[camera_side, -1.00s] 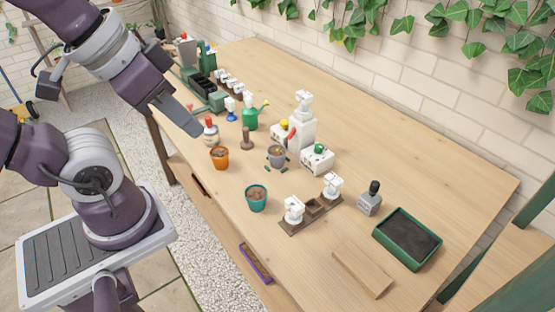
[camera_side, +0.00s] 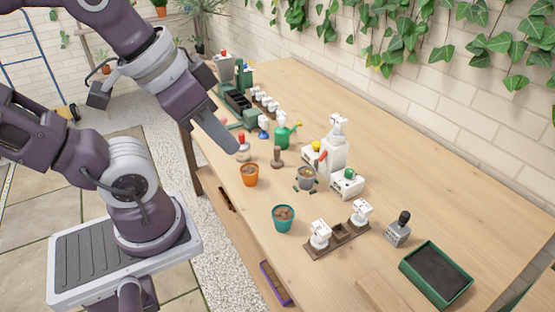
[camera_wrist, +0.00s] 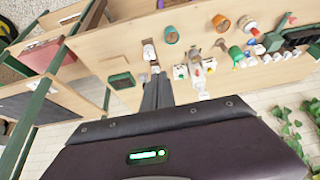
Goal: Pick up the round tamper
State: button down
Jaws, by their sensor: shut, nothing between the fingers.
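The round tamper (camera_side: 277,157), a small brown upright piece with a knob-like handle and a round foot, stands on the table behind the orange pot in the side view. In the wrist view it shows as a small brown shape (camera_wrist: 221,45), up and right of my fingers. My gripper (camera_side: 234,149) is shut and empty. It hangs tilted in the air over the table's near edge, left of the tamper in the side view and apart from it. In the wrist view my shut fingers (camera_wrist: 156,76) point up the picture with nothing in them.
Near the tamper stand the orange pot (camera_side: 250,176), a red-topped jar (camera_side: 243,147), a green watering can (camera_side: 282,133) and a grey pot (camera_side: 306,180). A teal pot (camera_side: 284,219) stands nearer. A grey block with a dark handle (camera_side: 398,230) and a green tray (camera_side: 437,302) lie right.

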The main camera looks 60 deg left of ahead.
jog(key=c, duration=0.8)
grip_release()
